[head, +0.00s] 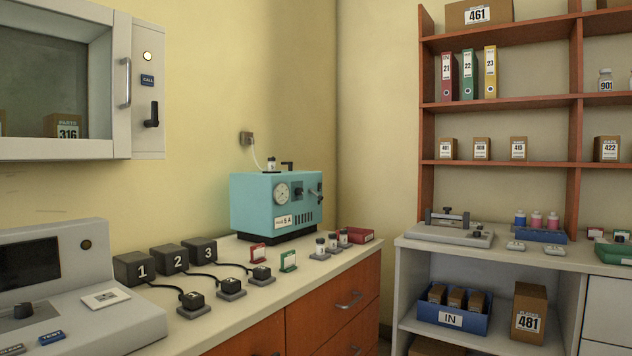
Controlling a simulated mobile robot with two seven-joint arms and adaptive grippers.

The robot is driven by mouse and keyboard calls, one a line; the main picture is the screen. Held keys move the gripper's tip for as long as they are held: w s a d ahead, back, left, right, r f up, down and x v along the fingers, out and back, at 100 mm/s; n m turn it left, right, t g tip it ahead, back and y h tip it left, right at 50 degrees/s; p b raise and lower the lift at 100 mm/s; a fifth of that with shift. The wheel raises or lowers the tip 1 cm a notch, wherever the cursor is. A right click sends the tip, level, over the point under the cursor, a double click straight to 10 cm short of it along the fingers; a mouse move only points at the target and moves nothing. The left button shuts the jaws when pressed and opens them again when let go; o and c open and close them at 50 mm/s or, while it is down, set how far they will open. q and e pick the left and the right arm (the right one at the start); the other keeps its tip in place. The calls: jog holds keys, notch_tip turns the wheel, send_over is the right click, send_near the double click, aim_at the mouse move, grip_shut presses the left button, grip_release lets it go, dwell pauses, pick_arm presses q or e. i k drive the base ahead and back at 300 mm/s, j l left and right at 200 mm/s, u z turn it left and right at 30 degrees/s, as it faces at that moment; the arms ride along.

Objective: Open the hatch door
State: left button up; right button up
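The hatch (60,80) is on the wall at the upper left, partly cut off by the picture's edge. Its door has a dark glass pane in a pale frame (121,60) and looks closed. A vertical bar handle (126,82) is on the door's right side. A box marked 316 (62,126) shows behind the glass. Neither of my grippers is in view.
Below the hatch, a counter (330,268) bears a grey console (70,290), black numbered blocks (172,261) and a teal incubator (276,203). Orange shelves (500,102) and a white bench (420,250) stand at the right. The wall space right of the hatch is clear.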

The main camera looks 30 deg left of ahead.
aim_at(120, 144)
jog(key=u, duration=2.2)
jog(key=l, duration=0.5)
jog(key=i+l+z, duration=0.1)
jog(key=l, duration=0.4)
jog(key=i+l, duration=0.15)
jog(key=l, duration=0.35)
jog(key=k+z, duration=0.05)
